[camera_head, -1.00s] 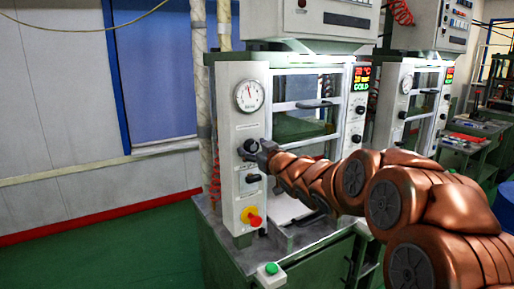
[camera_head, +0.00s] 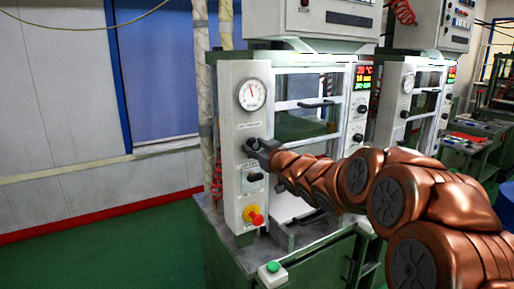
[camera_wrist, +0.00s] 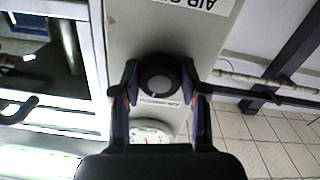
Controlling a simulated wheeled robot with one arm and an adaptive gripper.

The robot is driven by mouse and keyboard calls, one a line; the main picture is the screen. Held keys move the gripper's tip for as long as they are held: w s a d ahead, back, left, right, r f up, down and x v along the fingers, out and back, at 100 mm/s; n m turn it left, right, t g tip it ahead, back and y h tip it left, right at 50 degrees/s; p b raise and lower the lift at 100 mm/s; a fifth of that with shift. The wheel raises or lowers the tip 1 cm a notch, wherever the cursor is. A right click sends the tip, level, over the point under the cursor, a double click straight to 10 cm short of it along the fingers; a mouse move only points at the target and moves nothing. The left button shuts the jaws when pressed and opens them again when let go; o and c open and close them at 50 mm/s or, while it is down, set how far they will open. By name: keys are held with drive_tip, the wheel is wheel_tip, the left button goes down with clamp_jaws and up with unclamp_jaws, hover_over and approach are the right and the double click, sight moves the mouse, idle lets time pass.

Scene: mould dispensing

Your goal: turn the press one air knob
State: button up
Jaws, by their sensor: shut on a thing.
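The air knob (camera_wrist: 160,78) is a round black knob on the pale front panel (camera_head: 238,100) of the nearer press, below its round pressure gauge (camera_head: 251,94). In the wrist view, the two fingers of my gripper (camera_wrist: 160,88) are closed on the knob's left and right sides. In the head view, my gripper (camera_head: 256,148) reaches the panel from the right and largely hides the knob. The gauge shows partly below the knob in the wrist view (camera_wrist: 152,132).
Below the knob are another black control (camera_head: 255,177) and a red-and-yellow button (camera_head: 255,216). A green button box (camera_head: 272,271) stands at the front corner. A black handle (camera_head: 315,104) crosses the press door. A second press (camera_head: 408,100) stands to the right.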

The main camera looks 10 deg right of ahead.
drive_tip(key=shift+r+m+p, duration=0.2)
drive_tip(key=shift+m+p, duration=0.8)
drive_tip(key=shift+p, duration=0.2)
drive_tip(key=shift+m+p, duration=1)
drive_tip(key=shift+m, duration=0.2)
drive_tip(key=shift+f+m+p, duration=0.1)
drive_tip(key=shift+m+p, duration=0.4)
drive_tip(key=shift+m, duration=1.7)
drive_tip(key=o, duration=1.1)
drive_tip(key=shift+o, duration=0.2)
drive_tip(key=shift+s, duration=0.15)
